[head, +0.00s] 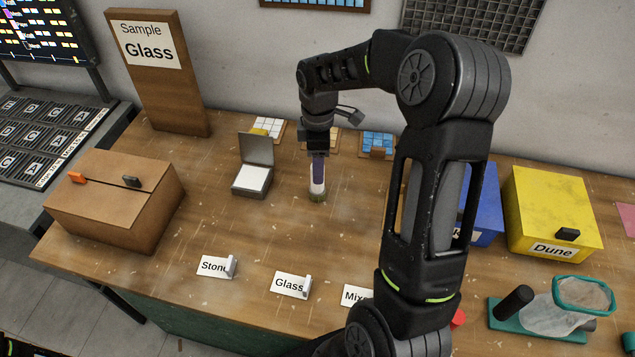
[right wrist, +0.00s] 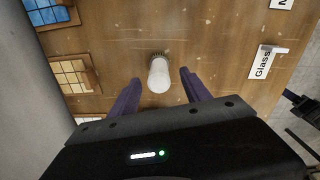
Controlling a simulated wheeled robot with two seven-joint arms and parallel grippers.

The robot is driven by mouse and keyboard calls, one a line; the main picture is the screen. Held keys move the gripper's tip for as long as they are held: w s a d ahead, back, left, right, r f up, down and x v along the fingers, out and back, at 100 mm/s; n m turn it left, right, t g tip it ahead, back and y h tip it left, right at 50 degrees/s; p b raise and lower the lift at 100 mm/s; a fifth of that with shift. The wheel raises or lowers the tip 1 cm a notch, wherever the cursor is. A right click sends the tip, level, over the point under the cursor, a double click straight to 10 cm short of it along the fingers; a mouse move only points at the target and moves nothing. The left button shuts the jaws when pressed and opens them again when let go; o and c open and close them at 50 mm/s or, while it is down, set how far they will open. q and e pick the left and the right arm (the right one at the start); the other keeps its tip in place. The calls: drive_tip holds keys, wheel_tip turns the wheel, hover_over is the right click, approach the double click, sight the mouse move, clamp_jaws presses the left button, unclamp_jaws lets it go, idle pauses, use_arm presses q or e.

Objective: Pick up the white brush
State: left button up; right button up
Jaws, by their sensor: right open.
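The white brush (head: 317,184) stands upright on the wooden table, bristles down, just below my right gripper (head: 318,166) in the head view. In the right wrist view the brush (right wrist: 158,76) shows its rounded white top between the two purple fingers, with dark bristles at its far end. My right gripper (right wrist: 160,80) is open, with a finger on each side of the brush and a visible gap on both sides in that view. How far the fingertips reach down along the handle is hard to tell. My left gripper is not in view.
An open grey case (head: 253,178) stands left of the brush, and tile samples (head: 378,143) lie behind it. Stone (head: 216,266) and Glass (head: 292,284) cards stand in front. A brown box (head: 115,200) is at left, a yellow box (head: 553,215) at right. Table around the brush is clear.

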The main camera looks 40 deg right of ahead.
sight(318, 192)
wheel_tip(318, 192, down, 5)
drive_tip(key=b, duration=0.3)
drive_tip(key=shift+w+d+f, duration=0.1)
drive_tip(key=shift+f, duration=0.05)
clamp_jaws()
idle(0.7)
